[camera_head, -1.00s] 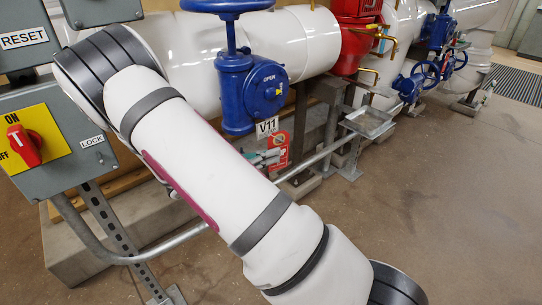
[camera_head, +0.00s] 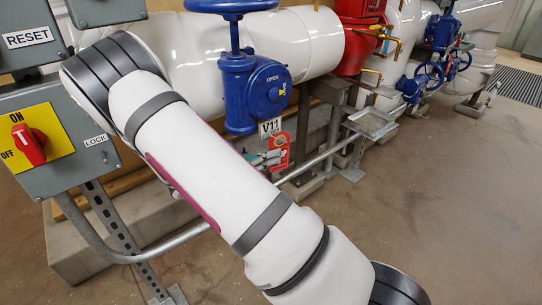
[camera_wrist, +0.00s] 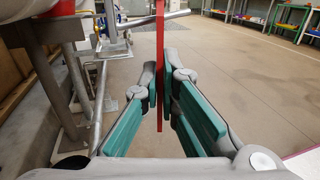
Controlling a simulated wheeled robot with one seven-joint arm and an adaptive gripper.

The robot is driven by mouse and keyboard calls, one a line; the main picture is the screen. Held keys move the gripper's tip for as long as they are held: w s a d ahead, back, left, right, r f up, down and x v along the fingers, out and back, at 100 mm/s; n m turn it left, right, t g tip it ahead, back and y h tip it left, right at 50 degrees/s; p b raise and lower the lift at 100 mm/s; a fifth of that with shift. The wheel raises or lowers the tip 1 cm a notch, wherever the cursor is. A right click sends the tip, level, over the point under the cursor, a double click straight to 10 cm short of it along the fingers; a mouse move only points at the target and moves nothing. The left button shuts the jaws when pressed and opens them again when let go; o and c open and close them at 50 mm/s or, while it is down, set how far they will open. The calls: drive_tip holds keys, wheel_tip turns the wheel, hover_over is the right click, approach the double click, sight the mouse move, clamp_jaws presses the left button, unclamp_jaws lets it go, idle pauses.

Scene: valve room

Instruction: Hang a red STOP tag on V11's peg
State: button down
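The red STOP tag (camera_head: 279,152) shows in the head view just below the V11 plate (camera_head: 270,127) on the blue valve. In the wrist view the tag (camera_wrist: 160,60) is seen edge-on as a thin upright red strip. My gripper (camera_wrist: 159,88) has its two teal-padded fingers closed on either side of the tag. In the head view my gripper (camera_head: 268,160) is partly hidden behind my arm, at the tag's left side. I cannot make out V11's peg or whether the tag touches it.
A grey switch box (camera_head: 50,140) with a red knob stands at the left. A grey pipe rail (camera_head: 325,155) runs below the valve. A small metal tray (camera_head: 372,123) sits to the right of the tag. Open floor (camera_head: 455,200) lies at the right.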

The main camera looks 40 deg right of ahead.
drive_tip(key=shift+w+f, duration=0.15)
drive_tip(key=shift+f, duration=0.1)
idle(0.4)
drive_tip(key=c, duration=1.7)
unclamp_jaws()
